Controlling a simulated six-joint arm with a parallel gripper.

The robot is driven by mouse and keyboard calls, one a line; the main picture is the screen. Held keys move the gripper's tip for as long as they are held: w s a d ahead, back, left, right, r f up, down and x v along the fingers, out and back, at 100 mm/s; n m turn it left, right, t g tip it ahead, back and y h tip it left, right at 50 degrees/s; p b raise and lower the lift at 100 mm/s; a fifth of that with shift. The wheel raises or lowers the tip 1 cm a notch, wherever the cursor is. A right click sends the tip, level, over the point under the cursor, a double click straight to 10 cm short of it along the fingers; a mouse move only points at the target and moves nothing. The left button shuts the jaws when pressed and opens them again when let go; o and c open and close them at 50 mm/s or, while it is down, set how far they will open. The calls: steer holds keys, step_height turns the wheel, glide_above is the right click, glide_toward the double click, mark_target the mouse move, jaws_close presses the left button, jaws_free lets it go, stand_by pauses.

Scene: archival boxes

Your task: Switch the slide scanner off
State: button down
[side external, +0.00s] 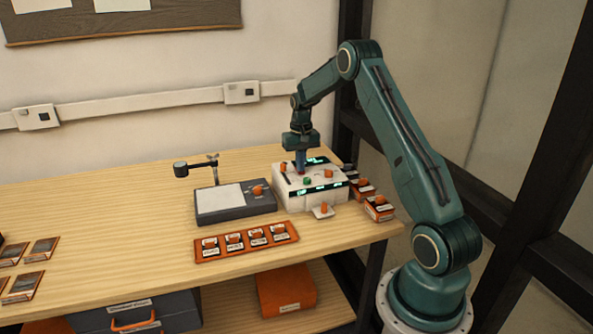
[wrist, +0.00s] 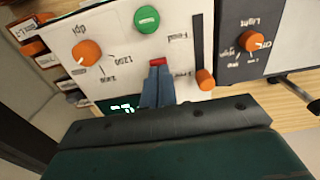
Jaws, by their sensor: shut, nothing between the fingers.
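The slide scanner (side external: 312,193) is a white box at the table's right part, with lit green displays. In the wrist view its white top panel (wrist: 120,58) shows an orange dial (wrist: 86,51), a green button (wrist: 147,18) and a slider with an orange handle (wrist: 206,80). My gripper (side external: 301,172) points down over the panel with its fingers shut and empty; it also shows in the wrist view (wrist: 157,70). A small red part (wrist: 157,62) shows right at the fingertips, and I cannot tell whether they touch it. A lit display (wrist: 123,107) is partly hidden by my gripper.
A dark light box (side external: 236,206) with an orange knob (wrist: 254,42) stands left of the scanner. An orange strip of slides (side external: 247,242) lies in front. Small orange boxes (side external: 378,208) stand close at the scanner's right. The table's left middle is clear.

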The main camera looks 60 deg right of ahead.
steer(key=shift+r, duration=3.4)
steer(key=shift+a+r, duration=0.1)
steer(key=shift+r, duration=0.05)
